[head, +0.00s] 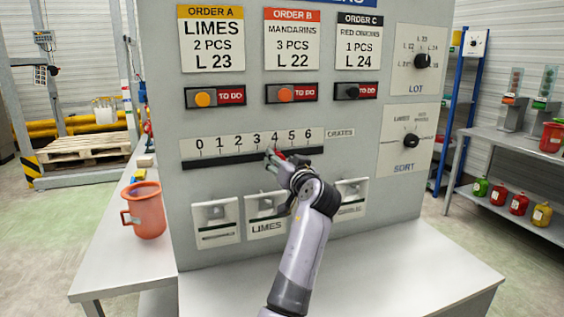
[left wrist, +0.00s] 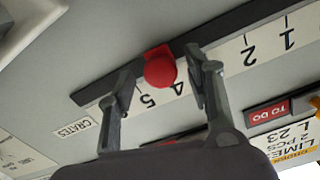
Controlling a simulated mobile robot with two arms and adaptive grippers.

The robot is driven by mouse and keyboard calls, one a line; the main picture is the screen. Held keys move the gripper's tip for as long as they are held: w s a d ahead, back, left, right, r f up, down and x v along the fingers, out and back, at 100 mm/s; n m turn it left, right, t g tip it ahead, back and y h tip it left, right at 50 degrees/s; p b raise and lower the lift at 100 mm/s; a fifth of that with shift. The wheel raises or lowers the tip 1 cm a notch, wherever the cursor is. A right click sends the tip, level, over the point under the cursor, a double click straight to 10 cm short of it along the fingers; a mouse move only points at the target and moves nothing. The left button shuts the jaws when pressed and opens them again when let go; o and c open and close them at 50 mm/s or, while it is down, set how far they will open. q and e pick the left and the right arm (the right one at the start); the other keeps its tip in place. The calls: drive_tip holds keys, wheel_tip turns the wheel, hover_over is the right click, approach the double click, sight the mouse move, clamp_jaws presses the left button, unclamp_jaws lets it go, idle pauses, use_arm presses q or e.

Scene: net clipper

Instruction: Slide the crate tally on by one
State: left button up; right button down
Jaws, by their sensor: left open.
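The crate tally (head: 228,159) is a dark horizontal slot under a white scale marked 0 to 6, with a "CRATES" label at its right end. Its red knob (head: 281,155) is partly hidden behind my left gripper (head: 275,161) and sits near the 4. In the left wrist view, upside down, the round red knob (left wrist: 160,68) is between the two spread fingers of my left gripper (left wrist: 161,82), near the 4 and 5. The fingers are open, one on each side of it; I cannot tell whether either touches. My right gripper is not in view.
Above the tally are order cards and "TO DO" switches (head: 230,96). LOT (head: 422,61) and SORT (head: 411,141) dials are on the right. Labelled panels (head: 215,221) sit below. An orange jug (head: 147,211) stands on the left table. The front counter (head: 400,270) is clear.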

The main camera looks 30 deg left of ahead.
use_arm(q)
drive_tip(key=shift+s+d, duration=0.1)
drive_tip(key=shift+s, duration=0.1)
drive_tip(key=v, duration=1.1)
drive_tip(key=shift+s+d, duration=0.2)
drive_tip(key=shift+s, duration=0.05)
